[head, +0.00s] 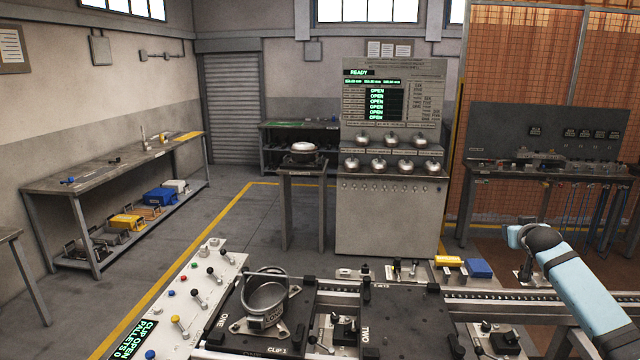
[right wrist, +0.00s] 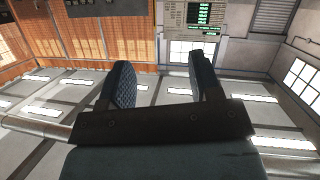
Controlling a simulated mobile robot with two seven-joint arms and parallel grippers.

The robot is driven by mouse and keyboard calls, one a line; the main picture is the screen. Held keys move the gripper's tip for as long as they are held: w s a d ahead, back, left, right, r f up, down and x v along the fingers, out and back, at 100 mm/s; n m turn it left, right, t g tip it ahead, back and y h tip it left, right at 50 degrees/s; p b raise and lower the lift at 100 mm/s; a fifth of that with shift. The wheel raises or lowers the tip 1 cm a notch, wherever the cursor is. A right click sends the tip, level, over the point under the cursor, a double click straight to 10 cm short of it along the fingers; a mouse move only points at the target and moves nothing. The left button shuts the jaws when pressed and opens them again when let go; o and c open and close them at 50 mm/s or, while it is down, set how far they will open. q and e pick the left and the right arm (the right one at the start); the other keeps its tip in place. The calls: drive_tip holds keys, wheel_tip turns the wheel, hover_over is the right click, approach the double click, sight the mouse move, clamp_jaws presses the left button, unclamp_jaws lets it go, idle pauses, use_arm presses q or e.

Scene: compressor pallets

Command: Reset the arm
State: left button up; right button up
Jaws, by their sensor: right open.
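My right arm (head: 585,290) comes in at the right edge of the head view, bent at a dark joint, over the right end of the rail. I cannot make out its gripper clearly there. In the right wrist view my right gripper (right wrist: 166,85) has its two dark ridged fingers apart, with nothing between them. My left arm and gripper are not in view.
A metal housing with a hoop handle (head: 267,302) sits on the pallet marked ONE (head: 224,342). The pallet marked TWO (head: 405,320) is beside it. A lever panel (head: 190,290) stands at left; yellow (head: 448,261) and blue blocks (head: 479,268) lie behind the rail.

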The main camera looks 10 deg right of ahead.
wheel_tip(320, 180, up, 5)
drive_tip(key=w+a+n+t+y, duration=0.1)
drive_tip(key=w+a+n+t, duration=0.1)
drive_tip(key=n+t, duration=0.4)
drive_tip(key=s+a+f+n+g+y, duration=0.15)
drive_tip(key=s+a+f, duration=0.25)
drive_tip(key=a+f, duration=0.45)
drive_tip(key=s+a+f+g+y, duration=0.1)
drive_tip(key=s+a+f+y, duration=0.1)
drive_tip(key=s+a+f, duration=0.6)
drive_tip(key=s+a+f+n+g+y, duration=0.1)
drive_tip(key=a+f+g+y, duration=0.1)
drive_tip(key=a+f, duration=0.65)
drive_tip(key=s+a+f+g+y, duration=0.1)
drive_tip(key=s+a+f, duration=0.3)
drive_tip(key=s, duration=0.6)
drive_tip(key=s+a+f+m+g+y, duration=0.1)
drive_tip(key=s+a+f, duration=0.3)
drive_tip(key=s+a, duration=0.5)
drive_tip(key=s+a+f+m+g+y, duration=0.1)
drive_tip(key=s+a+f, duration=0.4)
drive_tip(key=s, duration=0.7)
drive_tip(key=shift+s+a+p, duration=0.3)
drive_tip(key=shift+s+a, duration=0.05)
drive_tip(key=shift+a, duration=0.45)
drive_tip(key=shift+f, duration=0.1)
